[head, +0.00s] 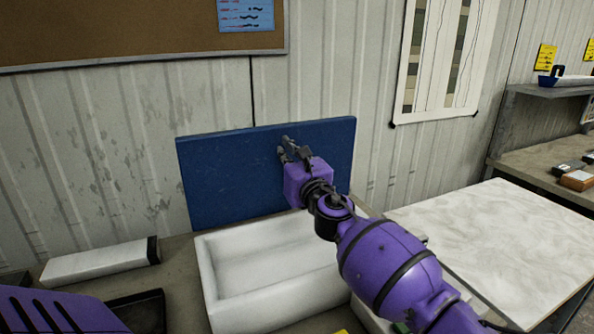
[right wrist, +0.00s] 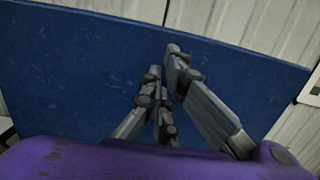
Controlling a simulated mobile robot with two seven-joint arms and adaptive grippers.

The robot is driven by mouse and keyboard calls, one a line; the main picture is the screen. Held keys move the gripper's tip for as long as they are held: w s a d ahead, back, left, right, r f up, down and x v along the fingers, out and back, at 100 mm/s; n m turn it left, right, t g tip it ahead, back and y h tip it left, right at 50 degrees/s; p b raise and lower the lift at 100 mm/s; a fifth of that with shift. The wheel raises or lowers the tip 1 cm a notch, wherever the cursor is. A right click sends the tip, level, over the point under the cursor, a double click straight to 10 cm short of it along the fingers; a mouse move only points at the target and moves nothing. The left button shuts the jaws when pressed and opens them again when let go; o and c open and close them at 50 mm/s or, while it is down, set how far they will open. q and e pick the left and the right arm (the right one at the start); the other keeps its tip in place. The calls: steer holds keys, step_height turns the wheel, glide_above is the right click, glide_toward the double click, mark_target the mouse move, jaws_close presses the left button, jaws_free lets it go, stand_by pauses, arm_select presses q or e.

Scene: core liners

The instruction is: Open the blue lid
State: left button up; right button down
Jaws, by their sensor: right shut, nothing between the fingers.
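The blue lid (head: 225,175) stands upright, raised at the back edge of a white open box (head: 255,304), close to the wall. The inside of the box shows and looks empty in the part I can see. My right gripper (head: 283,147) is in front of the upper middle of the lid, its fingers shut and empty. In the right wrist view the lid (right wrist: 75,75) fills most of the picture, and the fingers (right wrist: 164,60) point at its face. I cannot tell whether they touch it. My left gripper is not in view.
A white block with a dark end (head: 95,263) lies left of the box, near a black tray (head: 142,312). A white marbled tabletop (head: 500,240) is at the right. The corrugated wall (head: 150,110) is close behind the lid. A shelf (head: 545,95) stands far right.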

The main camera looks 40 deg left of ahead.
steer(key=v, duration=1)
steer(key=shift+s+d, duration=0.2)
steer(key=shift+f, duration=0.15)
